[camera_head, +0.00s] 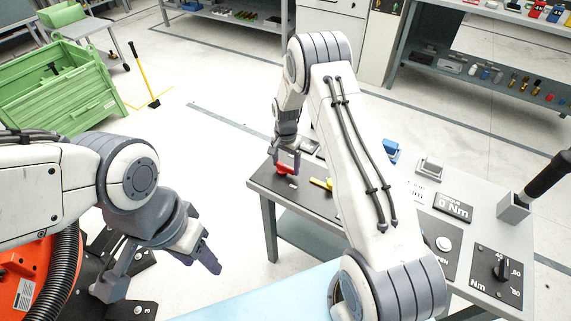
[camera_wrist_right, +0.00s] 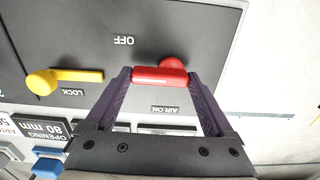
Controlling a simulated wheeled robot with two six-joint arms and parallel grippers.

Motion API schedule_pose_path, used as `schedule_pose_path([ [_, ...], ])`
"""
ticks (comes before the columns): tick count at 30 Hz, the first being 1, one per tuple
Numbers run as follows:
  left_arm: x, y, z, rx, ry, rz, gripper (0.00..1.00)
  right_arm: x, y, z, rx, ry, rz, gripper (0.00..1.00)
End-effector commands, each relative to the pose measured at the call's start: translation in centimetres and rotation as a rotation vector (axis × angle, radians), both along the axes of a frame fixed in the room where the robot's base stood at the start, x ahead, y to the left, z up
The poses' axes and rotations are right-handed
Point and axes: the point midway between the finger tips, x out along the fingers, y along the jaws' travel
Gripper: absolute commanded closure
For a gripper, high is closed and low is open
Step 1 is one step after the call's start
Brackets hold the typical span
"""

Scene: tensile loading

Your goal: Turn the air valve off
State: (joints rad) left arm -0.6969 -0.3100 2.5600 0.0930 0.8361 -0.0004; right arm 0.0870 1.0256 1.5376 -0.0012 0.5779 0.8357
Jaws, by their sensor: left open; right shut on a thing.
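The red air valve handle (camera_wrist_right: 160,76) is on a dark panel (camera_wrist_right: 95,20) in the right wrist view. It lies crosswise between the two dark purple fingers of my right gripper (camera_wrist_right: 160,79), which is shut on it. The "AIR ON" label is just below the handle and the "OFF" label is up and to its left. In the head view, the red handle (camera_head: 284,169) shows under my right gripper (camera_head: 287,163), at the table's far left corner. My left gripper (camera_head: 208,259) is open and empty, away from the table at the lower left.
A yellow handle (camera_wrist_right: 65,77) marked "LOCK" is beside the red one. A blue part (camera_head: 391,150), a 0 Nm display (camera_head: 454,207) and a black knob (camera_head: 501,267) are on the same table. A green crate (camera_head: 60,90) stands at the left.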

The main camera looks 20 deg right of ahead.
Motion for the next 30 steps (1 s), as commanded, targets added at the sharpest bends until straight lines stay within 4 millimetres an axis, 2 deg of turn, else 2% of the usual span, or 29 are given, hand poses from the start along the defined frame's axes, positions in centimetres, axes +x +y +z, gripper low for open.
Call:
schedule_pose_path([
  [2,0.0,0.0,0.0,0.0,0.0,0.0,0.5,-0.2,0.0,0.0,0.002,0.006,-0.006,0.68],
  [3,0.0,0.0,0.0,0.0,0.0,0.0,0.5,-0.2,0.0,0.0,0.002,0.006,-0.006,0.05],
  [4,0.0,0.0,0.0,0.0,0.0,0.0,0.5,-0.2,0.0,0.0,0.002,0.005,-0.006,0.0],
  [14,0.0,0.0,-0.1,0.0,0.0,0.0,0.5,0.0,0.0,0.6,0.001,-0.001,-0.003,0.0],
  [17,0.0,0.0,-0.4,0.0,0.0,0.0,0.5,0.1,0.0,2.0,0.001,-0.002,-0.002,0.0],
  [24,0.0,0.0,-1.2,0.0,0.0,0.0,0.5,0.0,0.0,6.8,0.0,-0.002,-0.004,0.0],
  [30,0.0,0.0,-1.5,0.0,0.0,0.0,0.5,-0.1,0.0,9.6,0.002,0.001,-0.005,0.0],
])
